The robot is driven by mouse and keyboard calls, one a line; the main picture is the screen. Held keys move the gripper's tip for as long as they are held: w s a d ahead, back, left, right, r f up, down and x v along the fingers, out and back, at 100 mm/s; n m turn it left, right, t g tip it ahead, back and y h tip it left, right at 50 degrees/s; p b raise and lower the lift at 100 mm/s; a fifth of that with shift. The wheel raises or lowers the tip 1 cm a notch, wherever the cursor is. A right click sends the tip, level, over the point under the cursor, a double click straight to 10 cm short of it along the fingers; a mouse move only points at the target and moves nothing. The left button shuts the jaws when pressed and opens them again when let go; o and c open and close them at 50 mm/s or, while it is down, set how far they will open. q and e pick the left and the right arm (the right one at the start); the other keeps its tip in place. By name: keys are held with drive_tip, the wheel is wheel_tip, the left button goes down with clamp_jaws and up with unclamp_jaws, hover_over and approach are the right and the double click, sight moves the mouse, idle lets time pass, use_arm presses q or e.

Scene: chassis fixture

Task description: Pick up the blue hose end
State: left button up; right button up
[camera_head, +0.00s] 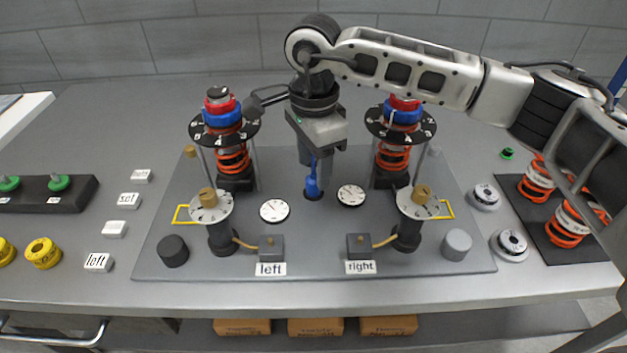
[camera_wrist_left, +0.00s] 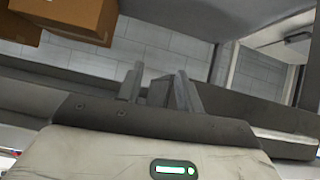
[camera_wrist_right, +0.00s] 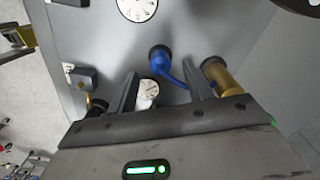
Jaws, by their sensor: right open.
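The blue hose end (camera_head: 312,185) stands upright on the grey fixture plate (camera_head: 330,240), near its middle between two dial gauges. My right gripper (camera_head: 316,168) reaches down from above, with its fingers close around or beside it. In the right wrist view, the blue hose end (camera_wrist_right: 160,56) lies just beyond the open fingers (camera_wrist_right: 162,72), and its thin blue hose bends toward the right finger. I cannot tell whether a finger touches it. My left gripper (camera_wrist_left: 160,72) shows only in its own wrist view, open and empty.
Two spring-and-collar assemblies (camera_head: 232,160) (camera_head: 393,158) stand left and right of the hose. In the right wrist view, a brass part (camera_wrist_right: 222,75) is close to the right finger. Cardboard boxes (camera_wrist_left: 70,15) lie below the left gripper.

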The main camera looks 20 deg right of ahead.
sight(313, 177)
drive_tip(key=shift+f+p, duration=0.3)
drive_tip(key=shift+f, duration=1.6)
drive_tip(key=c, duration=1.1)
